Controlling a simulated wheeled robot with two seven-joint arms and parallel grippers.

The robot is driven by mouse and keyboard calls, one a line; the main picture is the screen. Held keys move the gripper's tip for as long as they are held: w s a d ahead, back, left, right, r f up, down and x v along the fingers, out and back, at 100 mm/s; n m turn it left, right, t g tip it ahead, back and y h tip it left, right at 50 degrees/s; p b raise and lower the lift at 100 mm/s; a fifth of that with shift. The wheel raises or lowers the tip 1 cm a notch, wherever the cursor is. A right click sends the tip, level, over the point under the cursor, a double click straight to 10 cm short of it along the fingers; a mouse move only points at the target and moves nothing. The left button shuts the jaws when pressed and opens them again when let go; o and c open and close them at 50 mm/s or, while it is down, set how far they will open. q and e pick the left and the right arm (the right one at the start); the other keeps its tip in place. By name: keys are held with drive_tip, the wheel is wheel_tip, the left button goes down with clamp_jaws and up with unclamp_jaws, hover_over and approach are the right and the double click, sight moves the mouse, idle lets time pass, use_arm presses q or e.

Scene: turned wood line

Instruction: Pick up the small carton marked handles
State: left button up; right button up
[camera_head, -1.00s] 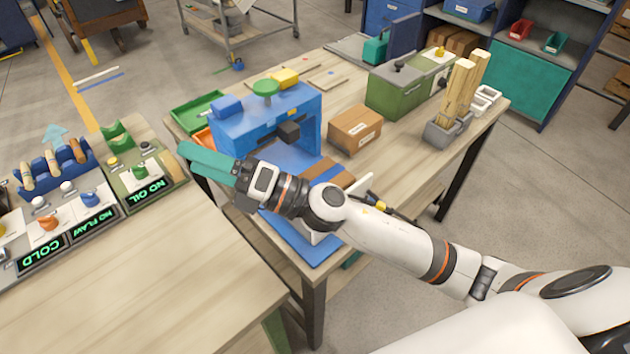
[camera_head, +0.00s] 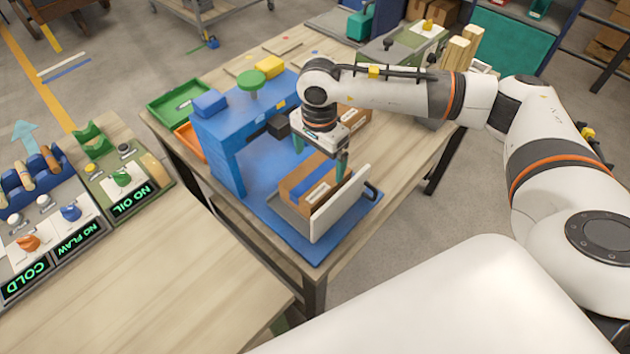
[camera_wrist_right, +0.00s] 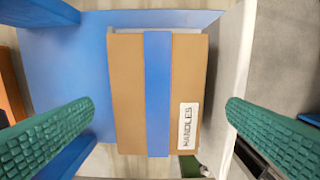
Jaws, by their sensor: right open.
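The small carton marked handles (camera_head: 296,190) is brown with a blue tape strip and a white label. It sits on the blue base of the press-like fixture, beside an upright white plate (camera_head: 338,208). In the right wrist view the carton (camera_wrist_right: 128,95) fills the middle, its label reading HANDLES. My right gripper (camera_head: 322,160) points down over the carton, with green fingers open. In the wrist view the fingers of the right gripper (camera_wrist_right: 160,125) stand wide on either side of the carton, apart from it. My left gripper is not in view.
The blue fixture (camera_head: 222,140) stands left of the carton. A second carton (camera_head: 354,116) is partly hidden behind my right arm. Green (camera_head: 180,100) and orange (camera_head: 190,136) trays lie at the left table edge. A control panel (camera_head: 75,210) stands on the near bench.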

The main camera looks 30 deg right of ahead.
sight(316, 176)
wheel_tip(316, 176, down, 3)
drive_tip(key=shift+f+p, duration=0.1)
drive_tip(key=shift+p, duration=0.2)
drive_tip(key=f, duration=0.1)
drive_tip(key=f+p, duration=0.1)
drive_tip(key=f, duration=0.1)
drive_tip(key=f+p, duration=0.1)
drive_tip(key=shift+a+f, duration=0.35)
drive_tip(key=shift+f, duration=0.25)
drive_tip(key=c, duration=0.8)
